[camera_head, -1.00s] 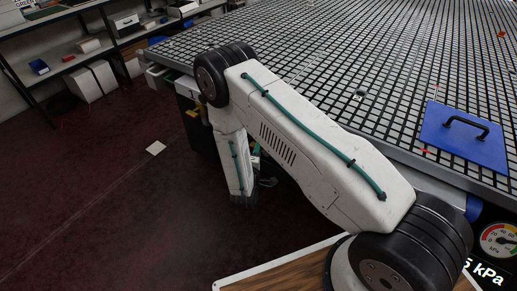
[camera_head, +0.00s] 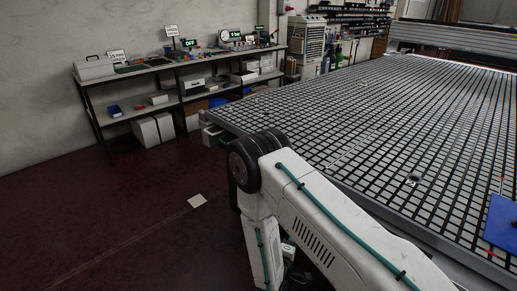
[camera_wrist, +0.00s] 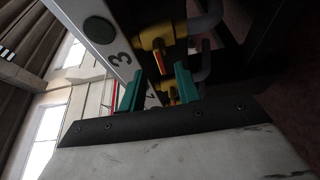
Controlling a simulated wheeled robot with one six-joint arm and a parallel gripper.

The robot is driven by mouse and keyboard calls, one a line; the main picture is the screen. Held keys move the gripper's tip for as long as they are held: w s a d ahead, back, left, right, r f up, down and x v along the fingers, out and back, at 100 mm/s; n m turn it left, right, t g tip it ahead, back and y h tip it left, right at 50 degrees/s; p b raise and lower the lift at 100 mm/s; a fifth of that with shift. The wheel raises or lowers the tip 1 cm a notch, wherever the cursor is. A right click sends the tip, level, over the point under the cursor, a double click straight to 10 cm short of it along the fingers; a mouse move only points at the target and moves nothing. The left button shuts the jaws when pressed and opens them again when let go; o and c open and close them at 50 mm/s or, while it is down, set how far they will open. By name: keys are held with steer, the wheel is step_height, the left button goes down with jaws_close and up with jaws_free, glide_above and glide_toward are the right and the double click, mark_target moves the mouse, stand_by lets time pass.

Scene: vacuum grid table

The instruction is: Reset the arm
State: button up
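My white arm with black joints (camera_head: 330,225) folds over at the front edge of the grid table (camera_head: 370,130), and its forearm hangs down beside the table. My gripper is not visible in the head view. In the wrist view my gripper (camera_wrist: 158,90) shows two teal fingers standing apart, with nothing seen held between them. Behind the fingers is a pale panel (camera_wrist: 95,28) marked with a 3, along with yellow fittings (camera_wrist: 155,38) and grey hoses.
A blue plate (camera_head: 503,222) lies on the table at the right edge. A shelf unit (camera_head: 180,70) with boxes and tools stands along the back wall.

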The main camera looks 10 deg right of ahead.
steer(key=s+d+r+m+g+h, duration=0.25)
steer(key=s+d+r+g, duration=0.3)
steer(key=r+g, duration=0.3)
steer(key=s+d+r+m+g+h, duration=0.1)
steer(key=s+d+r+g+h, duration=0.35)
steer(key=s+r+g, duration=0.45)
steer(key=s+a+r+m+t+y, duration=0.1)
steer(key=s+r+m+y, duration=0.1)
steer(key=s+r+y, duration=0.3)
steer(key=s+a+r+m+t+y, duration=0.1)
steer(key=s+r+m+y, duration=0.2)
steer(key=r, duration=0.8)
steer(key=s+a+r+m+t+y, duration=0.1)
steer(key=s+r+m+y, duration=0.2)
steer(key=s+r+y, duration=0.5)
steer(key=shift+a+r+t+y, duration=0.2)
steer(key=shift+r+t+y, duration=0.15)
steer(key=shift+r, duration=0.2)
steer(key=shift+s, duration=0.1)
